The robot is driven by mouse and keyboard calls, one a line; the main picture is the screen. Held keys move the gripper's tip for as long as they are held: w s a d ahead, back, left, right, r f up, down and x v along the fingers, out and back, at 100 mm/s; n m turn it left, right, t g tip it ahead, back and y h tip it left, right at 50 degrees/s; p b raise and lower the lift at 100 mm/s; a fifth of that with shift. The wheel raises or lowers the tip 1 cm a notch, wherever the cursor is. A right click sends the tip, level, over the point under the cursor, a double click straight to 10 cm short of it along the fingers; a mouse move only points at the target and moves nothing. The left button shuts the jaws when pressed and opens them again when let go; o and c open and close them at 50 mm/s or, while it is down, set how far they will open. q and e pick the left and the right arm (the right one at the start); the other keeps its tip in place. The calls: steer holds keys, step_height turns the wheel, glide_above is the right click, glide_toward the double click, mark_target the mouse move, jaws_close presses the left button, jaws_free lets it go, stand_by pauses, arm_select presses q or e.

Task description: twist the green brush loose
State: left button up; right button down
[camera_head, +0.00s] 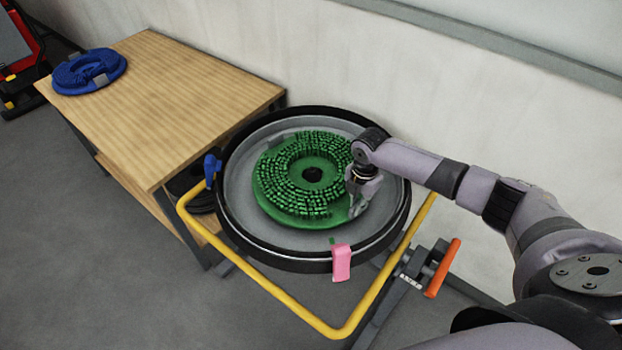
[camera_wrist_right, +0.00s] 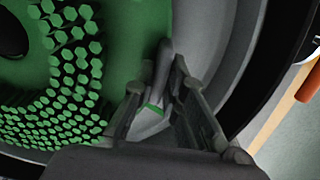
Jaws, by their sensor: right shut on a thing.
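The green brush (camera_head: 272,191) is a round disc with rings of bristle tufts and a dark centre hole. It lies bristles up in a round grey pan (camera_head: 240,215) with a black rim. My right gripper (camera_head: 355,207) is at the brush's right edge, pointing down. In the right wrist view the gripper (camera_wrist_right: 165,105) is shut on a grey tab (camera_wrist_right: 162,65) at the edge of the green brush (camera_wrist_right: 115,45). The fingers partly hide the tab. My left gripper is not in view.
A wooden table (camera_head: 175,110) at the left bears a blue brush (camera_head: 90,71). A yellow tube frame (camera_head: 290,295) surrounds the pan's front. A pink tag (camera_head: 341,262), a blue clip (camera_head: 210,168) and an orange handle (camera_head: 443,268) are around the pan. A wall stands close behind.

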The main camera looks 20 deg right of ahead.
stand_by(0.3)
steer(key=shift+w+d+n+b, duration=0.25)
steer(key=shift+d+n+b, duration=0.15)
steer(key=shift+d+n, duration=0.15)
steer(key=c, duration=1.6)
jaws_free()
steer(key=shift+d, duration=0.1)
steer(key=shift+o, duration=0.2)
steer(key=shift+s+d+f, duration=0.1)
steer(key=shift+s+f, duration=0.1)
step_height(320, 180, up, 12)
steer(key=shift+w+r, duration=0.2)
steer(key=shift+w, duration=0.05)
